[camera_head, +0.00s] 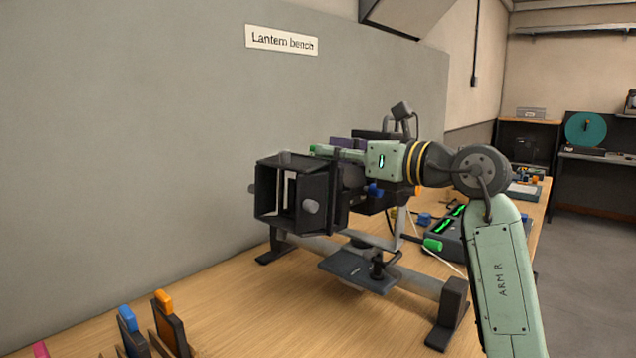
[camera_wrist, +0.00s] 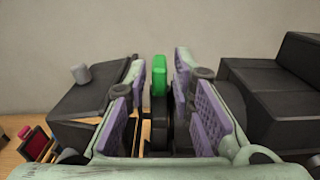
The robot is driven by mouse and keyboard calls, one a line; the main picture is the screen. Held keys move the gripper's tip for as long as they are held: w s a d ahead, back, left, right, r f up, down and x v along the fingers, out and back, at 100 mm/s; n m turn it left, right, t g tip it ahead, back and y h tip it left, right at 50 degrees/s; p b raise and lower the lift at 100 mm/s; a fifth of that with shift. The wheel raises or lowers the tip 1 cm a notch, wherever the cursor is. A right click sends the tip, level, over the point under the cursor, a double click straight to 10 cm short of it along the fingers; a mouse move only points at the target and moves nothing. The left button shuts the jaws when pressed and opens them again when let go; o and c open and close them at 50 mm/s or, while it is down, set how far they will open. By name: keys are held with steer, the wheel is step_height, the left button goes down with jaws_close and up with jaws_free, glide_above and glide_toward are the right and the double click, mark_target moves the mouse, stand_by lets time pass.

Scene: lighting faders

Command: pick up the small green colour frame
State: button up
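The small green colour frame shows as a green tab (camera_wrist: 159,76) above a dark body, in the middle of the wrist view. It stands upright in the black lantern (camera_head: 290,195). In the head view only a bit of green (camera_head: 323,150) shows at the lantern's top, partly hidden by my gripper. My gripper (camera_wrist: 160,66) is open, with its purple-padded fingers on either side of the green tab. A gap shows on both sides of the tab. In the head view my gripper (camera_head: 345,148) reaches over the lantern from the right.
An orange-tabbed frame (camera_head: 164,301), a blue-tabbed frame (camera_head: 127,318) and a pink tab (camera_head: 40,350) stand at the bench's front left. A fader console (camera_head: 470,235) lies to the right. A grey wall panel (camera_head: 150,150) stands behind. The wooden bench (camera_head: 235,305) is bare before the lantern.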

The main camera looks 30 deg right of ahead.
mark_target(311, 147)
steer(key=p+x, duration=0.1)
steer(key=x, duration=0.3)
steer(key=shift+w+a, duration=0.1)
steer(key=shift+w, duration=0.15)
jaws_close()
